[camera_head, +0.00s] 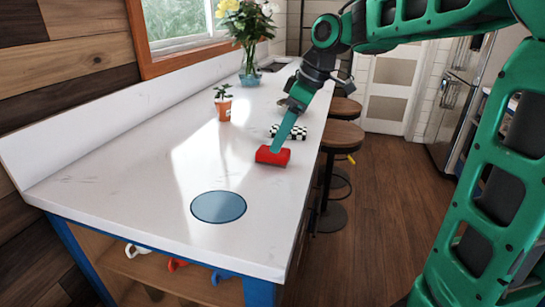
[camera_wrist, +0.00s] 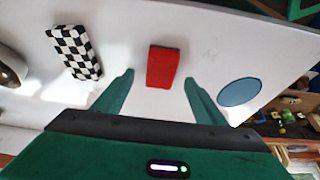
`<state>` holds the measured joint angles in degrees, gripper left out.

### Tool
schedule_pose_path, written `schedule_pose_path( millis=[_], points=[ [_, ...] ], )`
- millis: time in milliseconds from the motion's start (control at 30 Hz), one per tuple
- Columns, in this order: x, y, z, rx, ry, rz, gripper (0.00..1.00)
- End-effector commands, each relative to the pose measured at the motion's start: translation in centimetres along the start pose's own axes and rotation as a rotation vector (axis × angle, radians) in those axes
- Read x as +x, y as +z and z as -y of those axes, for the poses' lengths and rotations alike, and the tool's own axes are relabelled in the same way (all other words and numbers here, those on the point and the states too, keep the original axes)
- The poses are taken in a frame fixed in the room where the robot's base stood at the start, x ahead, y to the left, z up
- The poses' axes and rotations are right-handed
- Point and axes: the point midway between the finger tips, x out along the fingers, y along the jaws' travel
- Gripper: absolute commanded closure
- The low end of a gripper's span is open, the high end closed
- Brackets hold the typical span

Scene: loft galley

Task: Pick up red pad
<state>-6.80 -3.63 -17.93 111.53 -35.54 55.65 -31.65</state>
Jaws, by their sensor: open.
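The red pad (camera_head: 273,156) is a small red block lying on the white counter near its right edge. In the wrist view the red pad (camera_wrist: 162,67) lies ahead of my gripper, in line with the gap between the fingers. My gripper (camera_head: 280,146) reaches down beside the pad in the head view, and one finger overlaps its top edge there. In the wrist view my gripper (camera_wrist: 158,79) has its two green fingers spread wide, with nothing between them. I cannot tell the exact height of the fingertips above the counter.
A checkered block (camera_head: 287,132) lies just behind the pad. A blue disc (camera_head: 218,206) lies in front on the white counter (camera_head: 130,190). A potted plant (camera_head: 223,108) and a flower vase (camera_head: 250,72) stand farther back. Stools (camera_head: 342,134) stand along the right edge.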

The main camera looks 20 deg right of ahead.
Motion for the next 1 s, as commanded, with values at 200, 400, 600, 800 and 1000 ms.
schedule_pose_path(
  millis=[200,400,600,800,1000],
  points=[
    [2.1,0.0,0.2,-0.001,-0.003,0.002,0.35],
    [4.7,0.0,0.2,-0.001,-0.002,0.001,0.35],
    [5.4,0.0,0.2,0.0,0.0,0.0,0.35],
    [5.3,0.0,0.2,0.0,0.0,0.0,0.49],
    [5.3,0.0,0.2,0.0,0.0,0.0,0.79]
  ],
)
